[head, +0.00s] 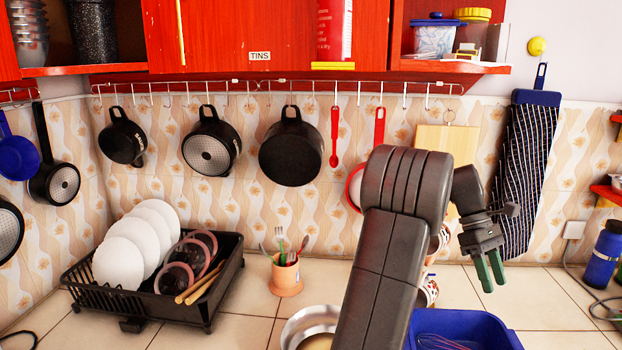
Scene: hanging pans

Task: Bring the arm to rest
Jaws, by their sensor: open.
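My gripper (490,272) hangs at the right of the head view, with its green-tipped fingers pointing down. It is open and empty, with a narrow gap between the fingers. It is in front of the tiled wall, above the counter and the blue tub. My arm rises from the bottom of the view, bends at the top and comes down to the gripper. It hides part of the wall and some things behind it.
A blue tub (505,338) with a whisk stands below my gripper. A metal pan (300,322) is left of my arm. A black dish rack (228,275) stands at left. Pans hang from a rail (270,84). A striped cloth (530,170) hangs right of my gripper.

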